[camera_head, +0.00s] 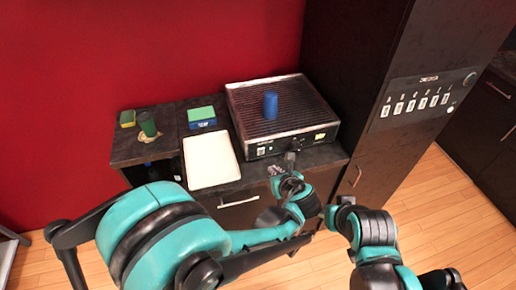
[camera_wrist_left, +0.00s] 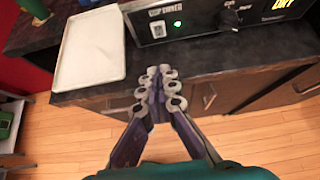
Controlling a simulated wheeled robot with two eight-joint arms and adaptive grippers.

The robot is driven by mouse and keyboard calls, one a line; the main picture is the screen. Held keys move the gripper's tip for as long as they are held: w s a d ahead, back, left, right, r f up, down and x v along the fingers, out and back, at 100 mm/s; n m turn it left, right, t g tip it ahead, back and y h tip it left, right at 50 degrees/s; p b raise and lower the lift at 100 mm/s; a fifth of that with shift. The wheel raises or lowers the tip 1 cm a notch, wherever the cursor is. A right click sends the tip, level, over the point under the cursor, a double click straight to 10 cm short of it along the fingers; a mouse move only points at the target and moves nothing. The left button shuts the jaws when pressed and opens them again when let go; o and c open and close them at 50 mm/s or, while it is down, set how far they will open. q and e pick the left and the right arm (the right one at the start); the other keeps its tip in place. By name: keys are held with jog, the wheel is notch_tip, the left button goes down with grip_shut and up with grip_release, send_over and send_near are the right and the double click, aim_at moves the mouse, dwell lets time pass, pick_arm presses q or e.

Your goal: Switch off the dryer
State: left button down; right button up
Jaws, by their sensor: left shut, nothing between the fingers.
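The cup dryer (camera_head: 283,112) is a dark box with a ribbed top on the counter, and a blue cup (camera_head: 270,105) stands on it. My left gripper (camera_head: 290,158) is shut and empty in front of the dryer's front. In the left wrist view its fingertips (camera_wrist_left: 160,75) are together before the counter edge, apart from the panel.
A white tray (camera_head: 211,161) lies left of the dryer. A tall dark cabinet (camera_head: 390,90) with a labelled panel rises to the right. Drawers lie below the counter.

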dwell(0.3)
pick_arm(q)
jog(key=b, duration=0.2)
send_near(260, 152)
notch_tip(260, 152, down, 4)
jog(key=shift+w+f, duration=0.1)
jog(key=shift+w, duration=0.1)
jog(key=w, duration=0.1)
jog(key=w+a, duration=0.1)
jog(key=w, duration=0.1)
jog(key=shift+w+a, duration=0.1)
jog(key=shift+w, duration=0.05)
jog(key=shift+w+a+r+b, duration=0.1)
jog(key=shift+w+r+b, duration=0.2)
jog(key=shift+w, duration=0.1)
